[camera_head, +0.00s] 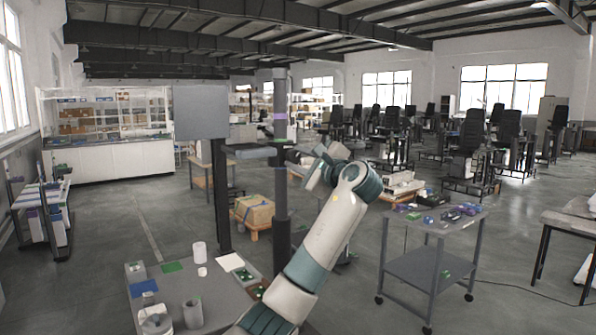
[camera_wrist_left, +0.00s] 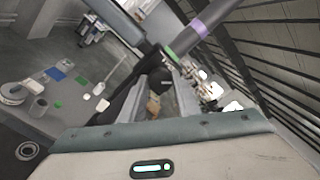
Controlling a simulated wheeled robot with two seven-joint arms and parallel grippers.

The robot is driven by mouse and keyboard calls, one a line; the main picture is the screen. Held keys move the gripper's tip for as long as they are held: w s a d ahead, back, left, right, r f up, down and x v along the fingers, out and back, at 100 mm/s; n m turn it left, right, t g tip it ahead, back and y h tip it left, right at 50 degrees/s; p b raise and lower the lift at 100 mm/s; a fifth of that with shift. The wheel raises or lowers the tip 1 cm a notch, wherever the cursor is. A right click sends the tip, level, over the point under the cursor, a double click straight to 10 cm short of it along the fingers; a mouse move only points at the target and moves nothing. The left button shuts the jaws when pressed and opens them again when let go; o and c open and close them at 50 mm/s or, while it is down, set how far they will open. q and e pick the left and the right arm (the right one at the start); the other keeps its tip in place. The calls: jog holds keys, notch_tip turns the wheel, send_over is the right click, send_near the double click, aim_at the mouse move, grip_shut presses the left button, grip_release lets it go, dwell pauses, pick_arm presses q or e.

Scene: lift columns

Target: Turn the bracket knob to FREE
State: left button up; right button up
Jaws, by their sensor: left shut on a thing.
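A dark upright column (camera_head: 282,190) with a purple band and a green band stands mid-picture. A grey bracket arm (camera_head: 255,152) reaches left from it just below the green band. My left gripper (camera_head: 292,156) is at the column at bracket height, its arm rising from the bottom. In the left wrist view the dark round bracket knob (camera_wrist_left: 160,80) sits between the fingers of my left gripper (camera_wrist_left: 163,90), which is shut on it. The knob's markings are too small to read, so I cannot tell its setting. My right gripper is out of view.
A grey panel (camera_head: 201,112) on a second post stands left of the column. A workbench (camera_head: 215,310) with cups and green boards is at front left. A grey cart (camera_head: 415,268) with small parts stands right. A cardboard box (camera_head: 254,212) sits behind the column.

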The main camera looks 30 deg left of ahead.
pick_arm(q)
jog(key=n+b, duration=0.2)
jog(key=n, duration=0.1)
jog(key=n+b, duration=0.2)
jog(key=shift+w+f+n+b, duration=0.1)
jog(key=shift+f+n+b, duration=0.1)
jog(key=shift+n+b, duration=0.2)
jog(key=shift+r+n+g+y+b, duration=0.15)
jog(key=shift+n+g+y+b, duration=0.2)
jog(key=shift+n+b, duration=1.05)
jog(key=shift+n+p, duration=0.4)
jog(key=shift+n, duration=0.2)
jog(key=o, duration=1)
jog(key=shift+o, duration=0.2)
jog(key=shift+d, duration=0.15)
